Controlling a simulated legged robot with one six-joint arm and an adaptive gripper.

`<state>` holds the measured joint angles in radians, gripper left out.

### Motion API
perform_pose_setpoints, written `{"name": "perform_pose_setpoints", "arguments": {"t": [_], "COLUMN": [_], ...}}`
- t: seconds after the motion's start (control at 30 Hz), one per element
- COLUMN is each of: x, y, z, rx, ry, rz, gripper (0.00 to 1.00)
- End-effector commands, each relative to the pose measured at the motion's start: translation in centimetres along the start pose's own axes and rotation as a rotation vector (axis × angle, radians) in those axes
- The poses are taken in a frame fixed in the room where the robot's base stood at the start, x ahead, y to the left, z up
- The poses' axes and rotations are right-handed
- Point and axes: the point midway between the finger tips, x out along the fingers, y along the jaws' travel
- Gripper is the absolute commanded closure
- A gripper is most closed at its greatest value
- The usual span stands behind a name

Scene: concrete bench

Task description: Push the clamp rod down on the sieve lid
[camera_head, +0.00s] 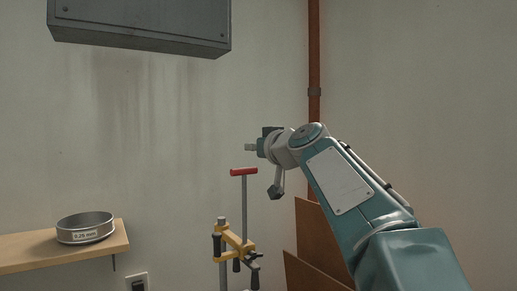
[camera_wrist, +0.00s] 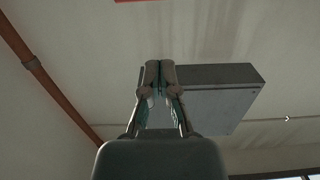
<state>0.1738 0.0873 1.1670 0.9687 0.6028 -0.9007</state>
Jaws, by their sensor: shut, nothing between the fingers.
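The clamp rod (camera_head: 244,205) stands upright in the head view, with a red crossbar handle (camera_head: 243,172) on top. Its lower part passes into a yellow clamp bracket (camera_head: 238,243) with dark knobs. No sieve lid shows under the rod; the area below the bracket is cut off by the frame's lower edge. My gripper (camera_head: 249,147) is shut and empty, pointing left, and appears just above the red handle in the picture, apart from it. In the wrist view my gripper's fingertips (camera_wrist: 160,64) meet, and a red strip (camera_wrist: 138,1), likely the handle, shows at the top edge.
A metal sieve (camera_head: 85,228) with a white label sits on a wooden shelf (camera_head: 30,258) at left. A grey wall box (camera_head: 140,25) hangs above. A rust-brown pipe (camera_head: 314,60) runs down the corner. Brown boards (camera_head: 318,235) lean behind my arm. Open air surrounds the handle.

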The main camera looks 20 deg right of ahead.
Motion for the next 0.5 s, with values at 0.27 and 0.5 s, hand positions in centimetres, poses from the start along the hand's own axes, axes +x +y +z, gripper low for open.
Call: {"name": "perform_pose_setpoints", "arguments": {"t": [0.27, 0.5], "x": [1.0, 1.2], "y": [-0.3, -0.1], "z": [2.6, 3.9], "rx": [0.001, 0.0], "ry": [-0.001, 0.001], "rz": [-0.002, -0.001], "gripper": [1.0, 1.0]}}
